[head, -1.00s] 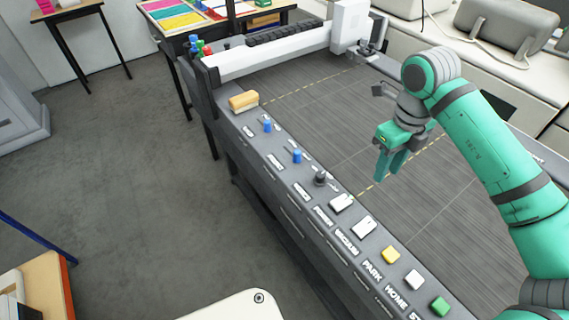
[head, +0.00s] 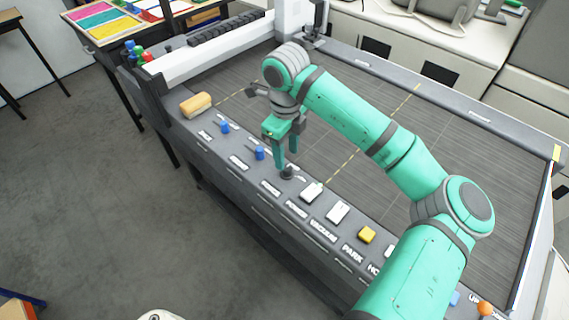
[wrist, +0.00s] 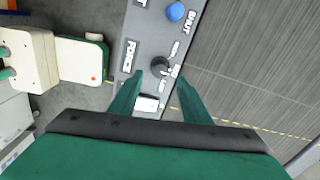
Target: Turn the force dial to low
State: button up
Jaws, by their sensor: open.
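The force dial (head: 287,173) is a small dark round knob on the grey control strip along the machine's near edge. It also shows in the wrist view (wrist: 160,66), with small markings to its right that I cannot read well. Which marking it points at is too small to tell. My gripper (head: 284,160) is green and points down, just above the dial. In the wrist view my gripper (wrist: 160,78) is open and empty. The dial appears between and slightly beyond its fingertips, and I see no contact.
Blue knobs (head: 259,153) stand left of the dial on the strip. White switches (head: 311,192) and a yellow button (head: 367,235) lie to its right. A tan block (head: 195,104) sits at the strip's far left. The dark machine bed (head: 400,120) behind is clear.

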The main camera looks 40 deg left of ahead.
aim_at(286, 167)
jog(key=shift+f, duration=2.75)
jog(key=shift+w, duration=0.1)
jog(key=c, duration=1)
jog(key=shift+c, duration=0.2)
jog(key=shift+m, duration=0.3)
jog(key=m, duration=1.1)
